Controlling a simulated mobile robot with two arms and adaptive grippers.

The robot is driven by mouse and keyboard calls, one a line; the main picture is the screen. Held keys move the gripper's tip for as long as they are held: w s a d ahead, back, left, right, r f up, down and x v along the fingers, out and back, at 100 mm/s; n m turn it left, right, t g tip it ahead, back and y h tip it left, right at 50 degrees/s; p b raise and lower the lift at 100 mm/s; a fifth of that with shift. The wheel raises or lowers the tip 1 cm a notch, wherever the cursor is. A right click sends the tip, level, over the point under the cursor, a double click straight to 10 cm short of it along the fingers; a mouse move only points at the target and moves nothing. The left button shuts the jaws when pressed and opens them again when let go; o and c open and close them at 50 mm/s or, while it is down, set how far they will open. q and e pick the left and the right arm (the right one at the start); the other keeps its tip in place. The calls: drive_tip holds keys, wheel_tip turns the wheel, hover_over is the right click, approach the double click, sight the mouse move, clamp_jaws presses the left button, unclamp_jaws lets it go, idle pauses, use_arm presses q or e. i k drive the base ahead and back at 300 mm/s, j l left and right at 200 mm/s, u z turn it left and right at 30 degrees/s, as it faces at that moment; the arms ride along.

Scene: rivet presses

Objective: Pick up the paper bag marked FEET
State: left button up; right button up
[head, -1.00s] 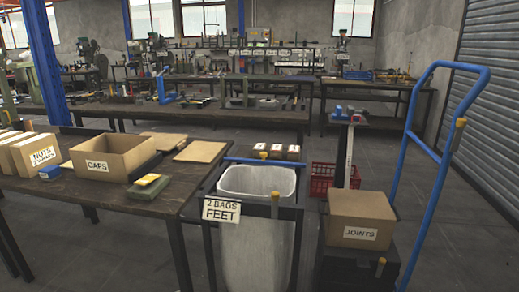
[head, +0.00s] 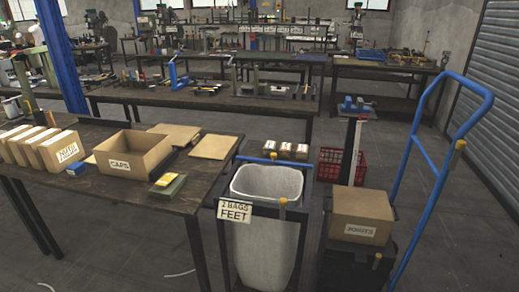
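A sign reading "2 BAGS FEET" (head: 234,211) hangs on the front of a dark frame that holds a tall whitish bin (head: 265,240). I see no paper bag that I can read as marked FEET. A row of tan paper packages (head: 45,150) with white tops stands at the left of the dark table; the front label is too blurred to read surely. Neither of my grippers is in view.
Right of the bin, a JOINTS box (head: 362,212) sits on a dark stand near a blue-handled cart (head: 410,180). A red crate (head: 340,167) lies behind.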

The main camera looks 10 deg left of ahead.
sight(270, 147)
drive_tip(key=i+l+u, duration=0.1)
drive_tip(key=u, duration=0.3)
drive_tip(key=i+l+u, duration=0.1)
drive_tip(key=u, duration=0.3)
drive_tip(key=l+u, duration=0.25)
drive_tip(key=u, duration=0.15)
drive_tip(key=i+l+u, duration=0.1)
drive_tip(key=u, duration=0.3)
drive_tip(key=l, duration=0.1)
